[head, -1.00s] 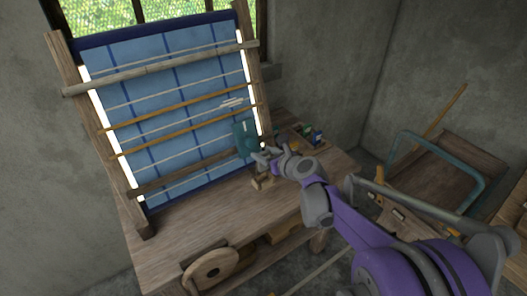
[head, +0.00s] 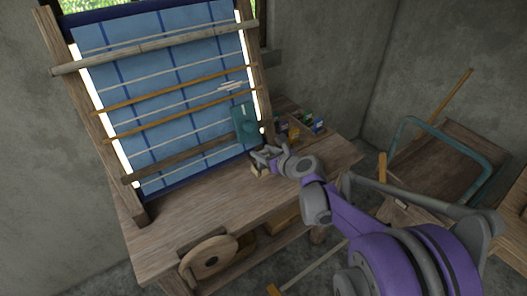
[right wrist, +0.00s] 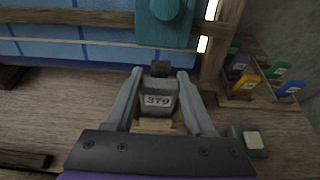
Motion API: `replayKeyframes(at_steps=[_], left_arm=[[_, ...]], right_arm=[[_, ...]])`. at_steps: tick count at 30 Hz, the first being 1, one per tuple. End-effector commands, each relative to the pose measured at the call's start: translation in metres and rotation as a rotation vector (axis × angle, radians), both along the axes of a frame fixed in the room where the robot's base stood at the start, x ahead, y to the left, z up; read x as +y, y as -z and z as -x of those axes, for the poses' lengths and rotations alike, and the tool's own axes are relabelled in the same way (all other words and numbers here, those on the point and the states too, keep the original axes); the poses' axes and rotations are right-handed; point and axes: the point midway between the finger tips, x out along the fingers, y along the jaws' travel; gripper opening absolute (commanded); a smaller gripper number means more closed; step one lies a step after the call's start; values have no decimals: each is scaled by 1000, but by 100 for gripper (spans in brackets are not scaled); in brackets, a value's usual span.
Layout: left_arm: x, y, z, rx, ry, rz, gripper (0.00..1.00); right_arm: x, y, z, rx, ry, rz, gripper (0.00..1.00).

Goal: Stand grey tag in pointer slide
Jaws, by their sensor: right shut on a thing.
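My right gripper (head: 264,156) is shut on a grey tag marked 379 (right wrist: 158,100), which stands upright between the fingers in the right wrist view. A small light wooden block (right wrist: 154,125) shows just below the tag. It also shows in the head view (head: 257,170), on the bench under the gripper. I take it for the pointer slide, but cannot be sure. The tag's lower edge is close to it; I cannot tell whether they touch. A dark wooden piece (right wrist: 160,68) shows just beyond the tag. My left gripper is not in view.
A teal plate with a knob (head: 245,124) is on the loom just behind the gripper. A rack of several coloured tags (right wrist: 262,88) stands to the right. The loom frame (head: 98,130) rises behind. The bench top (head: 190,207) is clear at front left.

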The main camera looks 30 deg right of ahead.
Motion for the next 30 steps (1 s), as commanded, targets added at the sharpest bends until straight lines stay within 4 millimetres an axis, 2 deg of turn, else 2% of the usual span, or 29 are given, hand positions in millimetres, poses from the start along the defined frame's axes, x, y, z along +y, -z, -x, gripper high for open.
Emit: replayKeyframes(at_steps=[7,8,13,23,26,30], left_arm=[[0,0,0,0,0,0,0],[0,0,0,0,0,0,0],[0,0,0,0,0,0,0],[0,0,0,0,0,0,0],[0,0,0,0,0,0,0],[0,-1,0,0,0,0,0]], right_arm=[[0,0,0,0,0,0,0],[0,0,0,0,0,0,57],[0,0,0,0,0,0,88],[0,-1,2,0,0,0,89],[-1,-4,9,0,1,0,89],[-3,-13,32,0,3,1,89]])
